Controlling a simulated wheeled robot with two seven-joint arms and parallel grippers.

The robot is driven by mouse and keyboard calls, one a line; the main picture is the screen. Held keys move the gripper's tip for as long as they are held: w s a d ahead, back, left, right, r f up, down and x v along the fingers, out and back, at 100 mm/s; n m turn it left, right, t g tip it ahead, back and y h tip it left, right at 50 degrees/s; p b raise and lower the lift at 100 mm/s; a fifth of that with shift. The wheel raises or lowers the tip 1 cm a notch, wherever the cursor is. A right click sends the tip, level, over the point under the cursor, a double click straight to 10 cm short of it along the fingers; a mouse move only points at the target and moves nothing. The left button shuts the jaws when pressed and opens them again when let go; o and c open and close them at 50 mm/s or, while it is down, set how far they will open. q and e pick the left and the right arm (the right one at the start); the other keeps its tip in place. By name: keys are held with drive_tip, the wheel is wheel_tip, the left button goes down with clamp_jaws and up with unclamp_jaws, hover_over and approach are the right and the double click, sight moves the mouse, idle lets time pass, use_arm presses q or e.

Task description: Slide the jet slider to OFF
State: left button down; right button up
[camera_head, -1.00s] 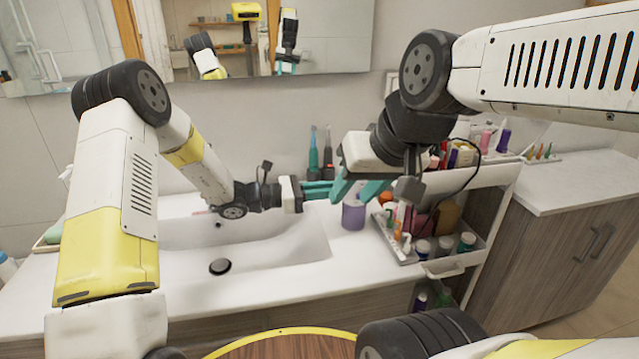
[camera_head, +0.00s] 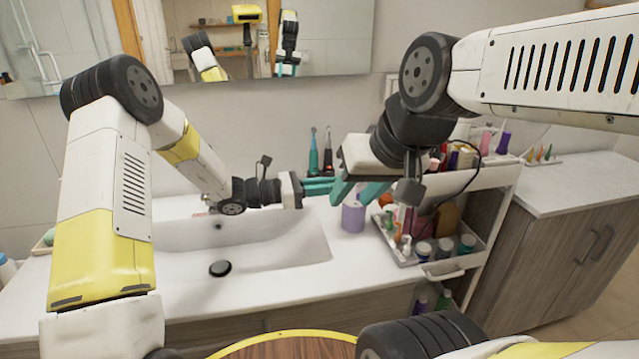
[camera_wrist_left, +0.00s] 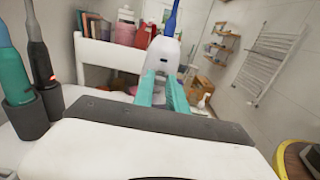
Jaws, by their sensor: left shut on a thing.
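My left gripper (camera_head: 318,187) reaches right above the back of the sink. In the left wrist view its teal fingers (camera_wrist_left: 163,90) are shut on a white device (camera_wrist_left: 163,55) with a blue nozzle (camera_wrist_left: 172,18), which stands upright past the fingertips. The device is hidden behind my right gripper in the head view. The slider cannot be made out in either view. My right gripper (camera_head: 354,194) points down in front of the left fingertips, its two teal fingers apart. I see nothing between them.
A teal device (camera_head: 314,152) and a black device (camera_head: 328,152) stand in holders by the wall. A purple cup (camera_head: 353,217) sits below my right gripper. A white cart (camera_head: 444,270) with crowded cosmetics stands right of the sink (camera_head: 275,240). The basin is empty.

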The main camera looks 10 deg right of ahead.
use_arm(q)
drive_tip(key=c, duration=1.3)
unclamp_jaws()
drive_tip(key=a, duration=0.7)
drive_tip(key=shift+s+a, duration=0.15)
drive_tip(key=shift+a, duration=0.25)
